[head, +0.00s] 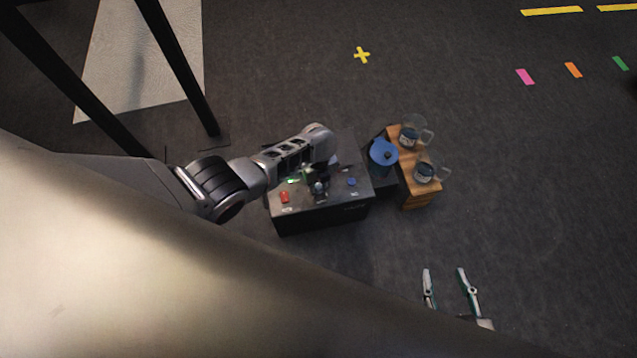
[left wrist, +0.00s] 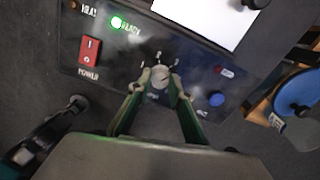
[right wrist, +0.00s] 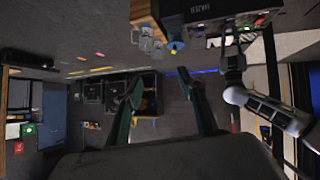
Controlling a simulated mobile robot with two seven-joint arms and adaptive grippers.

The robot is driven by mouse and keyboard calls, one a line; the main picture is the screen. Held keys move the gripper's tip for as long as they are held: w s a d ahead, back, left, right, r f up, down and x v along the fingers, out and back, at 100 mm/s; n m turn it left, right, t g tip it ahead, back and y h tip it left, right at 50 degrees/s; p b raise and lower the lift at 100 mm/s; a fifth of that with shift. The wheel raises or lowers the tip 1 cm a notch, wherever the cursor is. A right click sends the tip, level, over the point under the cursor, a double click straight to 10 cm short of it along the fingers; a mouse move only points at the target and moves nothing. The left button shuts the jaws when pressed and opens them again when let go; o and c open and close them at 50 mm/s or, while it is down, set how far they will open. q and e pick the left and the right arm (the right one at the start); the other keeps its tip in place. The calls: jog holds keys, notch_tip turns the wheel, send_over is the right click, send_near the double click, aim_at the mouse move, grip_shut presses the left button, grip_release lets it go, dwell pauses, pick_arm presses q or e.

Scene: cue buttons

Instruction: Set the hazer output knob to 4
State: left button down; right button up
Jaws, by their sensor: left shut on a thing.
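The hazer (head: 338,212) is a dark box in the head view. Its output knob (left wrist: 160,76) is a small grey round knob on the panel in the left wrist view, with white scale marks around it. The marks are too blurred to tell which one the knob points at. My left gripper (left wrist: 161,82) is shut on the knob, one finger on each side; in the head view the left gripper (head: 319,188) reaches over the panel from above. My right gripper (head: 444,272) is open and empty, apart from the hazer, at the lower right of the head view.
The panel also has a red power switch (left wrist: 90,52), a lit green light (left wrist: 117,22) and a blue button (left wrist: 216,99). Right of the hazer, a blue-lidded pot (head: 383,153) and a wooden crate (head: 417,200) bearing glass mugs (head: 424,173) stand close.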

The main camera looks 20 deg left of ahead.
pick_arm(q)
jog(key=m, duration=0.6)
jog(key=shift+s+f+b, duration=0.15)
jog(key=shift+s+b, duration=0.05)
jog(key=shift+b, duration=0.1)
jog(key=shift+m, duration=1.4)
pick_arm(e)
jog(key=shift+w+a, duration=0.1)
jog(key=shift+a, duration=0.05)
pick_arm(q)
jog(key=shift+m, duration=0.3)
pick_arm(e)
jog(key=shift+f, duration=0.1)
pick_arm(q)
jog(key=c, duration=1.8)
grip_release()
jog(key=shift+w, duration=0.15)
jog(key=shift+r, duration=0.25)
